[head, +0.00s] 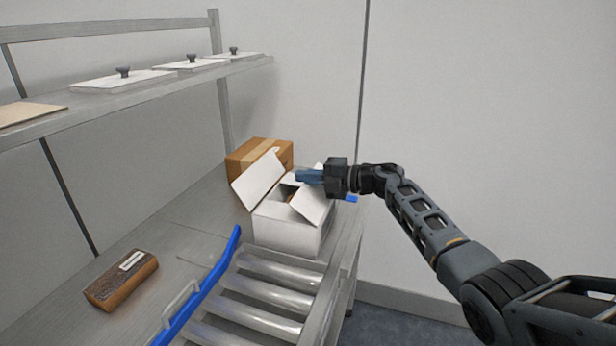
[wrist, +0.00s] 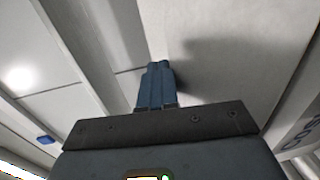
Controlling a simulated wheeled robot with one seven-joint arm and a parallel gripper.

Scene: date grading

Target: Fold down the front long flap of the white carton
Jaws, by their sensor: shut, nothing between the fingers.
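The white carton (head: 285,232) stands at the far end of the roller conveyor with its top open. One long flap (head: 258,180) stands up and leans outward on its left. Another flap (head: 311,205) slopes over the right part of the opening, just below my gripper. My gripper (head: 299,176) is over the carton's right side, its blue fingers pointing left. In the wrist view the fingers (wrist: 157,72) are together and empty, in front of a pale surface with a shadow beside them. I cannot tell whether they touch a flap. The carton's inside is mostly hidden.
A taped brown box (head: 259,153) stands behind the carton. A blue guide rail (head: 205,292) runs along the rollers (head: 262,300). A dark brown block (head: 121,280) lies on the bench at left. A shelf (head: 150,88) above holds white lids with black knobs.

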